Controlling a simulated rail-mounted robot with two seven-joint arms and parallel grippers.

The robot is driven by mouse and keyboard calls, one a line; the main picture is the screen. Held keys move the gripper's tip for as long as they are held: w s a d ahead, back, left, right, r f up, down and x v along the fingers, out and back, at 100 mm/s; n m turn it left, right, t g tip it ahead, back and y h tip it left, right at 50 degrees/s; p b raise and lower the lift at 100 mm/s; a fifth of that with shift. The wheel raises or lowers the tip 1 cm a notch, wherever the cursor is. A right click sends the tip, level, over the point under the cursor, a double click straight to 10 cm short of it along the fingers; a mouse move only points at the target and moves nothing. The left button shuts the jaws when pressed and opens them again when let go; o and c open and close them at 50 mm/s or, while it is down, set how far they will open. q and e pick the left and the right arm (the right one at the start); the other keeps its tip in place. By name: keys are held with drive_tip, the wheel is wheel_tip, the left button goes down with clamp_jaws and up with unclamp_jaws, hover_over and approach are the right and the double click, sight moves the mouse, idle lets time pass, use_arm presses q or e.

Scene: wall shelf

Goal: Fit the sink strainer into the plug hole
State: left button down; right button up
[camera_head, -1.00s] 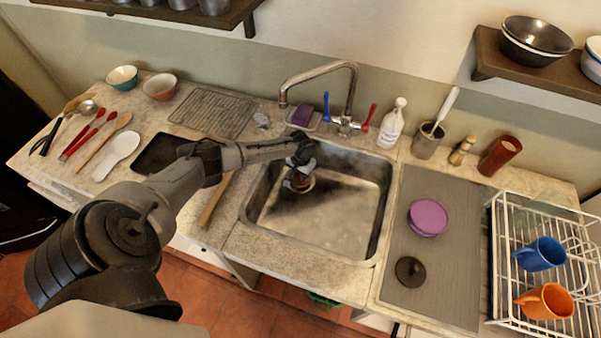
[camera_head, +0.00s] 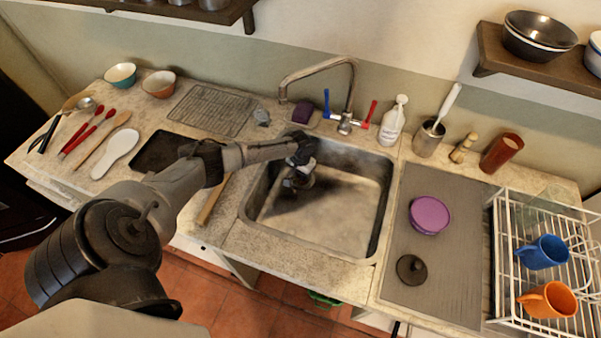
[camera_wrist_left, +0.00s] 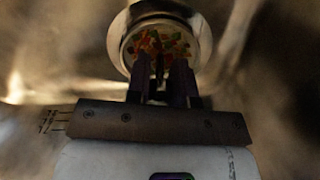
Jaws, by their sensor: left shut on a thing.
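My left gripper (camera_head: 299,168) reaches down into the left back part of the sink (camera_head: 345,215). In the left wrist view its two fingers (camera_wrist_left: 161,78) are closed on a thin dark stem. The stem stands in the middle of the sink strainer (camera_wrist_left: 131,25), a round metal rim with orange, green and red bits inside. The fingers hide part of the near rim. In the head view the strainer is small and mostly hidden by the gripper. The plug hole cannot be made out, so I cannot tell whether the strainer is seated or above it. My right gripper does not show.
The tap (camera_head: 345,85) stands behind the sink with blue and red levers. A soap bottle (camera_head: 394,120) is behind right. A purple round thing (camera_head: 430,215) and a dark round lid (camera_head: 411,268) lie on the grey mat at right. The sink's right half is clear.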

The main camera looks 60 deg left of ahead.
use_arm(q)
drive_tip(key=shift+f+b, duration=0.35)
drive_tip(key=shift+f, duration=0.2)
drive_tip(key=c, duration=0.9)
unclamp_jaws()
drive_tip(key=shift+r, duration=0.15)
drive_tip(key=shift+r, duration=0.3)
wheel_tip(320, 180, up, 13)
drive_tip(key=p, duration=0.3)
drive_tip(key=shift+p, duration=0.3)
drive_tip(key=shift+r, duration=0.1)
